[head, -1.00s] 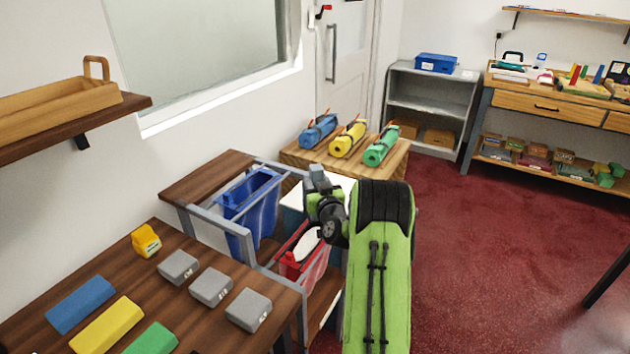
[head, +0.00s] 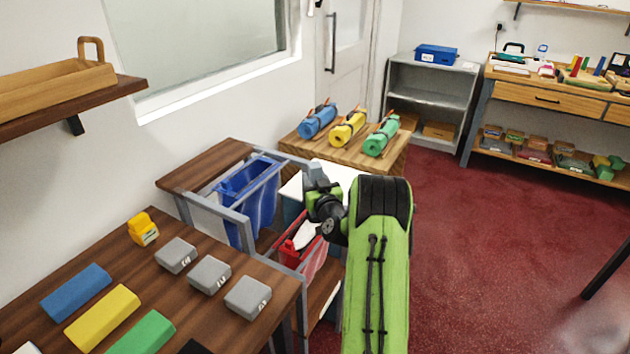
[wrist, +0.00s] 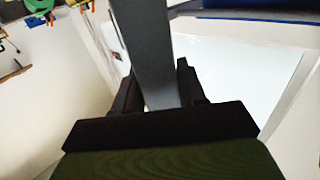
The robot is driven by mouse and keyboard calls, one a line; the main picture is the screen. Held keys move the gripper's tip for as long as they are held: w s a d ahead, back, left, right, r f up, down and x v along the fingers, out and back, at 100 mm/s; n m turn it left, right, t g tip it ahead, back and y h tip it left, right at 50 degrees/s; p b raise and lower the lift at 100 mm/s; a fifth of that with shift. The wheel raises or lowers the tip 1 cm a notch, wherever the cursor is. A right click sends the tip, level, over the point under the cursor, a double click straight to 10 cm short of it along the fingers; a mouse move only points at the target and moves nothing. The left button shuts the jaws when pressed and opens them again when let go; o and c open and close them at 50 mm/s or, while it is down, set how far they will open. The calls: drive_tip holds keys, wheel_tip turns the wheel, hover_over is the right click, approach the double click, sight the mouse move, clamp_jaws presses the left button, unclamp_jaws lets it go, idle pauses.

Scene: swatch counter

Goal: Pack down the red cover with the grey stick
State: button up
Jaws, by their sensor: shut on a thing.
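My gripper (wrist: 157,88) is shut on the grey stick (wrist: 143,45), a flat bar that runs from between the dark fingers to the top edge of the wrist view. In the head view my green arm reaches toward the bins, and the fingertips and stick cannot be made out there. A red bin (head: 316,262) stands in the grey frame left of my arm, partly hidden by it. Something white (head: 305,236) and a red piece (head: 287,249) show at its top. I cannot tell which part is the red cover.
A blue bin (head: 262,200) stands beside the red one in the grey frame (head: 225,217). The near table holds several blocks, grey boxes (head: 209,271) and a yellow item (head: 143,229). Rolled bundles (head: 347,128) lie on a wooden stand behind. Red floor is open at right.

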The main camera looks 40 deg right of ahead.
sight(317, 174)
drive_tip(key=shift+f+b, duration=3.25)
drive_tip(key=shift+b, duration=0.1)
drive_tip(key=shift+r, duration=0.1)
drive_tip(key=shift+r+p, duration=2.7)
drive_tip(key=shift+r, duration=2.1)
